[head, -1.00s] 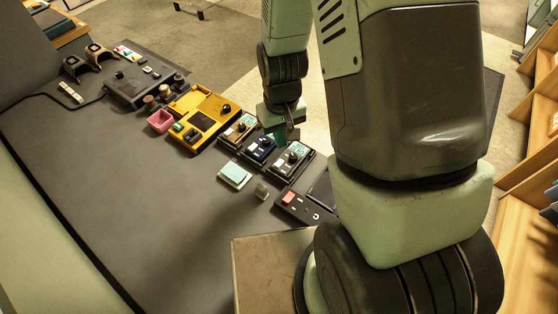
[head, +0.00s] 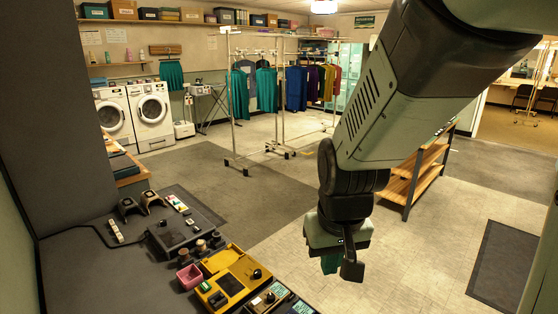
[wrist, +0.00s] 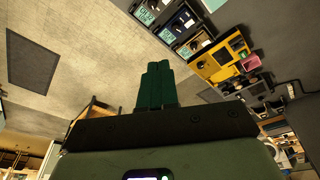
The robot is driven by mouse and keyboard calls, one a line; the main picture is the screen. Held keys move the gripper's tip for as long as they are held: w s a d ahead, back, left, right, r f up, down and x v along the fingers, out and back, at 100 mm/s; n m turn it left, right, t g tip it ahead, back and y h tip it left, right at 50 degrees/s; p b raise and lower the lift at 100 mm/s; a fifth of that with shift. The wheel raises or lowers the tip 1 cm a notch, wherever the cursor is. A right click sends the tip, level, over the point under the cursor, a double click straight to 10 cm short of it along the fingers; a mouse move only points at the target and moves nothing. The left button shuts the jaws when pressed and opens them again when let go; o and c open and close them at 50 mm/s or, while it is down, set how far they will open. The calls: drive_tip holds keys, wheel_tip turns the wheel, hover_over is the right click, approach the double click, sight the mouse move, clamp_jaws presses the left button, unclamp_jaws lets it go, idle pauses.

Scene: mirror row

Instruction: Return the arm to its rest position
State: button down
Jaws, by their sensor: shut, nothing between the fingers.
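My gripper (head: 332,262) hangs from my raised arm near the middle right of the head view, above the open floor and to the right of the counter. Its green fingers point down. In the wrist view its two dark green fingers (wrist: 157,86) lie side by side, shut, with nothing between them. The gripper touches nothing; the counter's devices are apart from it in both views.
A wooden shelf unit (head: 415,175) stands behind my arm. Garment racks (head: 275,100) and washers (head: 150,115) are farther back. Open floor lies around the gripper.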

drive_tip(key=s+d+r+m+t, duration=0.1)
drive_tip(key=s+d+r+t, duration=0.1)
drive_tip(key=s+r, duration=1.1)
drive_tip(key=shift+r+t, duration=0.6)
drive_tip(key=shift+r, duration=0.2)
drive_tip(key=shift+d, duration=0.1)
